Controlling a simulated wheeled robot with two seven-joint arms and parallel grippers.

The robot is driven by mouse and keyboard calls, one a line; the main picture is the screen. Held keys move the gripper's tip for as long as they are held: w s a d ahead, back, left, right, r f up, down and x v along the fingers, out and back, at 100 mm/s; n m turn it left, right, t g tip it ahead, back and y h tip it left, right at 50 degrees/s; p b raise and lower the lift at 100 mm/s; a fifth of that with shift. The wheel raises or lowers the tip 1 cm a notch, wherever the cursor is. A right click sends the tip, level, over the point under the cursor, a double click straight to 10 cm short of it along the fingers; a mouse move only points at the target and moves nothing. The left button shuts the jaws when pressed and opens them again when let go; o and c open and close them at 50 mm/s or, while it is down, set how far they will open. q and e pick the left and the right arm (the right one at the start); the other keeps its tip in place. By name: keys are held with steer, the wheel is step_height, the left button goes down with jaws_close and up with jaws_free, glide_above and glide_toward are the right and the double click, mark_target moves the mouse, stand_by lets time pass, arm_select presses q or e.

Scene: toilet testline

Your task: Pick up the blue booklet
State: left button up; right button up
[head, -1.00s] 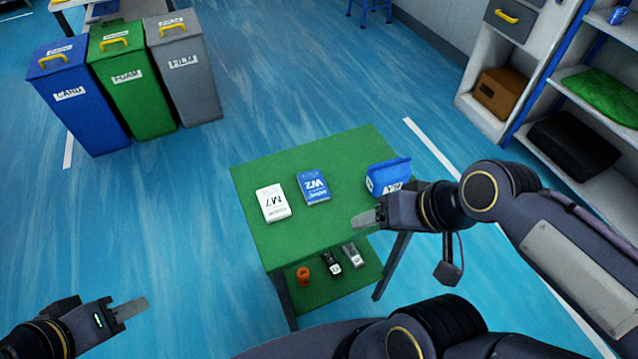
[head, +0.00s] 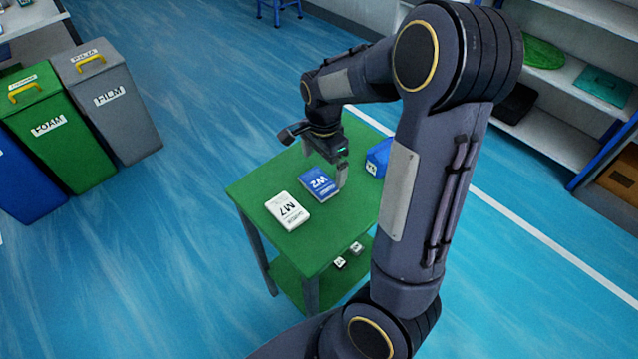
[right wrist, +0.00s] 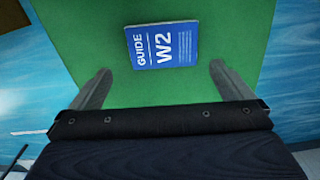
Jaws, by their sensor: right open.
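My left gripper is out of view.
A blue box (head: 378,158) stands on the table behind my right arm. Small items (head: 347,256) lie on the lower shelf. Green (head: 60,140) and grey (head: 110,97) bins stand at left, shelving (head: 590,50) at right. Open blue floor lies left of the table.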

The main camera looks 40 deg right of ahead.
mark_target(319, 182)
steer(key=f, duration=0.3)
steer(key=a+f, duration=0.1)
steer(key=f, duration=0.1)
steer(key=shift+w+f, duration=0.2)
steer(key=shift+f, duration=0.05)
steer(key=c, duration=0.9)
steer(key=shift+r, duration=0.15)
